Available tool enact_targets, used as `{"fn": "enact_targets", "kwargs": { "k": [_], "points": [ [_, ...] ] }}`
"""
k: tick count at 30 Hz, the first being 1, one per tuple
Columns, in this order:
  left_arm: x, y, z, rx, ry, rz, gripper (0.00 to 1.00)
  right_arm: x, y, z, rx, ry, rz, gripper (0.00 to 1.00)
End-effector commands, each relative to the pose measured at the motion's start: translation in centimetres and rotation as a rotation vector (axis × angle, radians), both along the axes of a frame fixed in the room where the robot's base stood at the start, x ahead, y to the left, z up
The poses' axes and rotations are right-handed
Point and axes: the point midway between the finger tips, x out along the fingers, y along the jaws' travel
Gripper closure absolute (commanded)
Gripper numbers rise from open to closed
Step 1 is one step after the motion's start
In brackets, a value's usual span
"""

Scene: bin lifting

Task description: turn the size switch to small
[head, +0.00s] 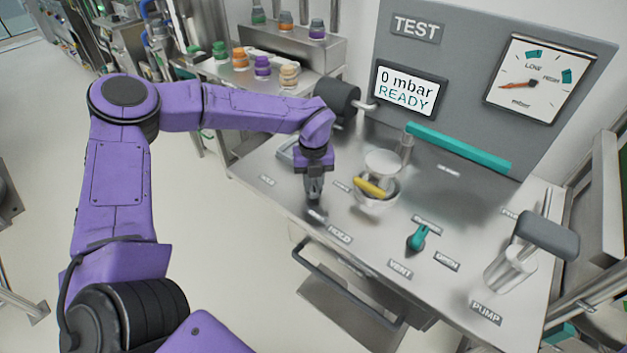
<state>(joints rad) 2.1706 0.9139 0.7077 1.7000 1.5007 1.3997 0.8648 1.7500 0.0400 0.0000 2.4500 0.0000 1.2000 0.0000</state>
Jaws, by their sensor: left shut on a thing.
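My left gripper (315,198) points down at the left part of the steel bench top (385,240). It is shut on a small dark knob (317,214) low on the bench, which its fingers mostly hide. Small labels (267,180) lie to the left and right of the gripper, too small to read. I cannot tell from this view which way the knob points or whether it is the size switch. My right gripper is not in view.
A teal lever (417,238) stands near the VENT label (400,268). A round chamber with a yellow part (371,187) is right of my gripper. A pump handle (548,235) stands at the right. The display (406,90) reads 0 mbar READY.

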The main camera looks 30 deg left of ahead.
Motion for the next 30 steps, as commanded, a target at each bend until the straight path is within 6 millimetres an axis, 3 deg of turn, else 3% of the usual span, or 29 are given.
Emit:
{"fn": "enact_targets", "kwargs": {
  "k": [12,13,15,25,30],
  "points": [
    [0.0,0.0,0.0,0.0,-0.001,-0.008,1.0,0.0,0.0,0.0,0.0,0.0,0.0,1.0],
    [0.0,0.0,0.0,0.0,-0.001,-0.008,0.68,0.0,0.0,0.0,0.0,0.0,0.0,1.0],
    [0.0,0.0,0.0,0.0,-0.001,-0.008,0.49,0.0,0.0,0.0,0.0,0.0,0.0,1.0],
    [0.1,0.0,0.4,0.0,-0.003,-0.007,0.49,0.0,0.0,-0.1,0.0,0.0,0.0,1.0],
    [0.2,0.0,3.6,0.0,-0.008,-0.007,0.49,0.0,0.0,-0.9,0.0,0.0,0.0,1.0]
  ]
}}
